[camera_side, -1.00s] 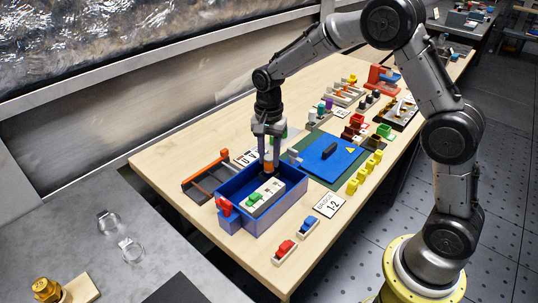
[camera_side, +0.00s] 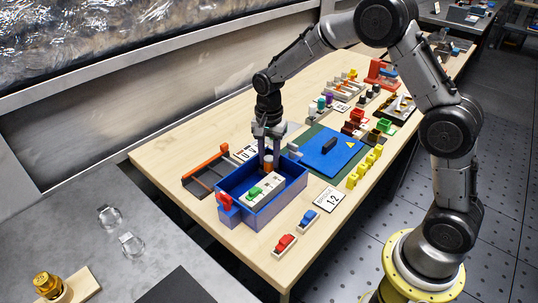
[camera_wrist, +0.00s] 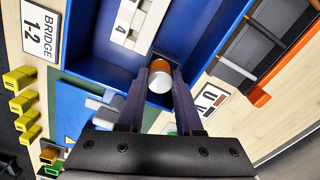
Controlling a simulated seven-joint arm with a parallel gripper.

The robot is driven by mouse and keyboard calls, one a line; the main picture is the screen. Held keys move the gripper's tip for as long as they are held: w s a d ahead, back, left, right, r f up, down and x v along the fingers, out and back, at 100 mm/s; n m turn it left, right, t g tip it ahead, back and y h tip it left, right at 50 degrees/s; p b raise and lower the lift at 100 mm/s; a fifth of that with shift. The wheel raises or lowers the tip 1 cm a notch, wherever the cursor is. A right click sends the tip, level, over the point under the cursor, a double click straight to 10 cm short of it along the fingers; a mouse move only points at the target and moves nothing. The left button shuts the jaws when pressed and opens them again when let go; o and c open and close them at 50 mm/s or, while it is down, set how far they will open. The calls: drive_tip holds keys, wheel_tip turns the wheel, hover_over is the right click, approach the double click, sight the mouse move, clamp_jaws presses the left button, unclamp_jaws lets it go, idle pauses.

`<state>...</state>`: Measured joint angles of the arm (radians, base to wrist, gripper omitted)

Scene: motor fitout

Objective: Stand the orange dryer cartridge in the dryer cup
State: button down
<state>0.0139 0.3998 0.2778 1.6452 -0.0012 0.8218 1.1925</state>
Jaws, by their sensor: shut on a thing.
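My gripper (camera_wrist: 154,86) is shut on the orange dryer cartridge (camera_wrist: 159,82), a short cylinder with a white end and an orange band. In the side view the cartridge (camera_side: 268,166) hangs roughly upright between my fingers, at the far end of the blue open box (camera_side: 280,204). My fingers reach down to about the box's rim. The dryer cup cannot be made out clearly; the place under the cartridge is hidden by my fingers, the cartridge and the box contents. I cannot tell whether the cartridge touches anything below.
A white numbered block (camera_side: 270,184) with a green part lies in the box. A dark tray with an orange bar (camera_side: 207,161) stands left. A blue plate (camera_side: 326,150) and yellow parts (camera_side: 365,166) are right. Red (camera_side: 285,244) and blue (camera_side: 309,220) pieces lie in front.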

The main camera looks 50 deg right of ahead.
sight(269, 158)
drive_tip(key=shift+f, duration=0.2)
drive_tip(key=c, duration=0.5)
unclamp_jaws()
drive_tip(key=shift+w, duration=0.1)
drive_tip(key=shift+r, duration=0.2)
wheel_tip(269, 158, up, 13)
drive_tip(key=shift+r, duration=0.2)
